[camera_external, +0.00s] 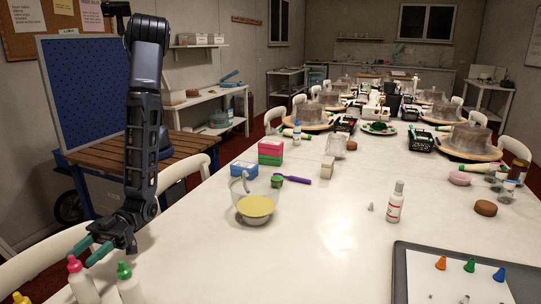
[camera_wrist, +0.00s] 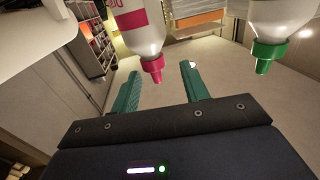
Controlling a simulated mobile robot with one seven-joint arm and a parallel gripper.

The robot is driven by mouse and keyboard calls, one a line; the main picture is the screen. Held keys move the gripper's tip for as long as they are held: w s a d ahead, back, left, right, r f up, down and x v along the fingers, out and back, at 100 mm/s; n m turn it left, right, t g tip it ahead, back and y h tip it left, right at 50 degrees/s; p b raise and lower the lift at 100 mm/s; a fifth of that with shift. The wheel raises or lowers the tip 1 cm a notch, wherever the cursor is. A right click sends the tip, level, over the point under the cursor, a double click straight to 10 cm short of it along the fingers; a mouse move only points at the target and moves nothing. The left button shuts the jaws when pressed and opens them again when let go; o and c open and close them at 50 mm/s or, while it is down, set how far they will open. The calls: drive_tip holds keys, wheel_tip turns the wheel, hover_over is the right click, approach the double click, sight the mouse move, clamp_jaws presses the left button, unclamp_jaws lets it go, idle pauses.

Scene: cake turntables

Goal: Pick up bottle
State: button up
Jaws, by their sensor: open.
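Several bottles are in view, and I cannot tell which one the task means. A white bottle with a pink cap (camera_external: 82,285) and one with a green cap (camera_external: 130,287) stand at the near left table edge. My gripper (camera_external: 82,254) is open and empty, just behind the pink-capped bottle. In the wrist view, which looks upside down, the pink-capped bottle (camera_wrist: 140,32) is ahead of the open fingers (camera_wrist: 161,72). The green-capped bottle (camera_wrist: 276,20) is off to the right there. An orange cap (camera_external: 20,298) shows at the bottom left corner. A white bottle with red print (camera_external: 395,205) stands mid-table.
A tray with coloured nozzles (camera_external: 400,270) lies at the right. White chairs (camera_external: 185,172) line the left edge. The table middle is mostly clear.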

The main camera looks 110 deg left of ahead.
sight(76, 260)
drive_tip(key=shift+d, duration=2.7)
drive_tip(key=shift+w, duration=0.1)
clamp_jaws()
